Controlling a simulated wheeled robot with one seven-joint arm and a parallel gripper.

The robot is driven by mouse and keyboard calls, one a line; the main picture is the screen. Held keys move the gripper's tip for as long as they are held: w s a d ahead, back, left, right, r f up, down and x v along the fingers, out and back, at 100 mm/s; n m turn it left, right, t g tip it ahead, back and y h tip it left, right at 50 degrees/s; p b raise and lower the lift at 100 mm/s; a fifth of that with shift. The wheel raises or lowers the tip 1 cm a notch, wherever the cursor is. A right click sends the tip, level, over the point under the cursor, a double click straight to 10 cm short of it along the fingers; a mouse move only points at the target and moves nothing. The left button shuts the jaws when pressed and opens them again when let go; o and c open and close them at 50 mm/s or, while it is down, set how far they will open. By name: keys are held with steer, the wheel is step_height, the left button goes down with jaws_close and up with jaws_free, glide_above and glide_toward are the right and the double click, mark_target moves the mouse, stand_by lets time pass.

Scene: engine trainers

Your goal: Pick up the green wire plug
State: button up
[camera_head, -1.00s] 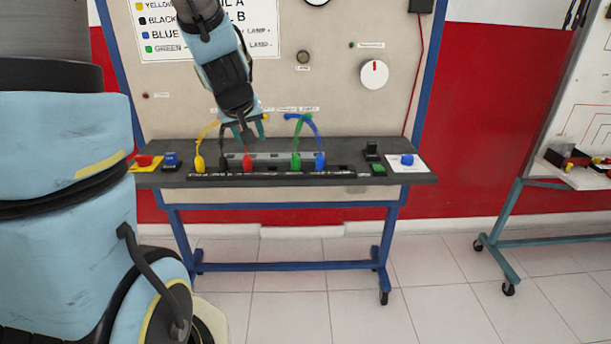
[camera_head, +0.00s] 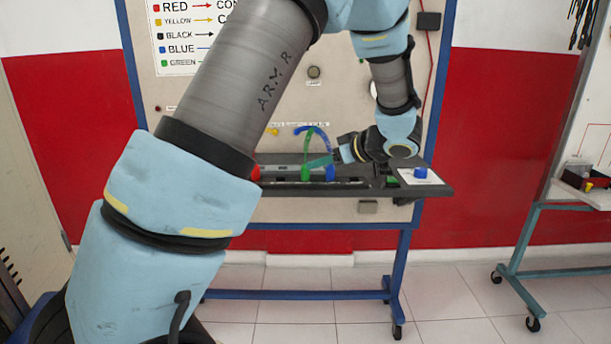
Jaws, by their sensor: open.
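The green wire plug (camera_head: 306,173) stands upright in the dark strip on the trainer's shelf, with its green wire arching up behind it. The blue wire plug (camera_head: 330,172) stands just to its right, its blue wire looping over the green one.
The trainer shelf (camera_head: 433,190) carries a blue button (camera_head: 420,172) at its right end. A red plug (camera_head: 255,173) shows partly beside my arm, which hides the shelf's left part. A second trainer table (camera_head: 531,244) stands at the right.

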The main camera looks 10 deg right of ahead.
mark_target(305, 179)
steer(key=shift+f+p+x, duration=0.25)
steer(key=shift+p+x, duration=0.2)
steer(key=shift+x, duration=3)
steer(key=shift+s, duration=0.15)
jaws_close()
